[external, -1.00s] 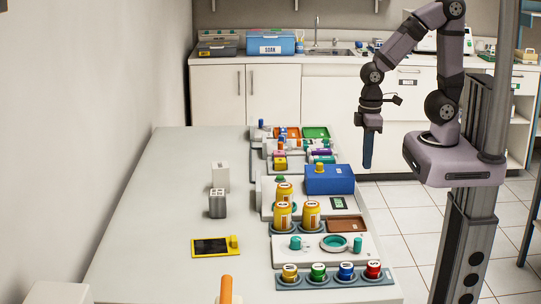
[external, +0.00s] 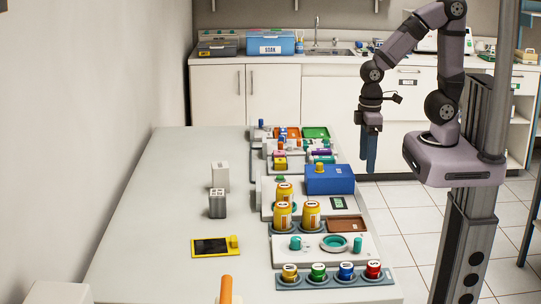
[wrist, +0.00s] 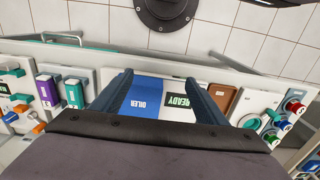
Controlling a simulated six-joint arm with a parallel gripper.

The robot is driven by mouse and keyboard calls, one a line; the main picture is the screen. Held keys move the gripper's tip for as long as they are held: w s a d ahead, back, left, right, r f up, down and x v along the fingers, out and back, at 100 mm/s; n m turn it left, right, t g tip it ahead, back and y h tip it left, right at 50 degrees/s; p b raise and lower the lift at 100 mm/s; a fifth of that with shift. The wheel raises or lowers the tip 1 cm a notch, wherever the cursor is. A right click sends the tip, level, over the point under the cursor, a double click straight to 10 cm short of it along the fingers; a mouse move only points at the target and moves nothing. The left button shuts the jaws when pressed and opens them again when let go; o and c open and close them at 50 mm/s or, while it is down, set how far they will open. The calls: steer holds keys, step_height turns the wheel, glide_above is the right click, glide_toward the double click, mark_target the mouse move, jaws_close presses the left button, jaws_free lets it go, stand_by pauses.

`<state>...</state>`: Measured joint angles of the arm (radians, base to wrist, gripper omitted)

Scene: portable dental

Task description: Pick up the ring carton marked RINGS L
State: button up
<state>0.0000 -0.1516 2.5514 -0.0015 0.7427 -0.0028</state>
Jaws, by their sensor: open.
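My gripper (external: 369,150) hangs pointing down past the right edge of the white table, holding nothing. In the wrist view its two fingers (wrist: 158,85) are spread apart, with a blue box marked OILER and a black READY panel showing between them. I cannot read RINGS L on anything in either view. A purple block (wrist: 48,92) and a teal block (wrist: 75,93) with small labels show left of the fingers in the wrist view, but their lettering is too small to read.
The blue box (external: 329,180) stands near the table's right edge. Several yellow canisters (external: 284,215) stand before it. A row of colored-cap jars (external: 345,271) sits at the front. A yellow-framed device (external: 210,247) lies left. The table's left side (external: 150,220) is mostly clear.

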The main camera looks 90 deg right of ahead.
step_height(320, 180, up, 5)
steer(key=w+d+n+t+y+b, duration=0.1)
steer(key=w+d+t, duration=0.25)
steer(key=w, duration=0.85)
steer(key=w+d+f+t+y+b, duration=0.1)
steer(key=w+d+t, duration=0.3)
steer(key=w, duration=0.9)
steer(key=w+d+n+t+b, duration=0.15)
steer(key=w+t, duration=0.45)
steer(key=w, duration=0.6)
glide_toward(220, 171)
steer(key=w+d+f, duration=0.1)
steer(key=w+d, duration=0.2)
steer(key=shift+s+a+f+m+p, duration=0.1)
steer(key=shift+a+f+m+p, duration=0.15)
steer(key=shift+f+m+p, duration=0.2)
steer(key=shift+f+p+x, duration=0.15)
steer(key=shift+p+x, duration=0.45)
steer(key=shift+x, duration=1.25)
steer(key=shift+f+p+x, duration=0.15)
steer(key=shift+p+x, duration=0.45)
steer(key=shift+x, duration=1.25)
steer(key=shift+s, duration=0.15)
steer(key=shift+c, duration=0.3)
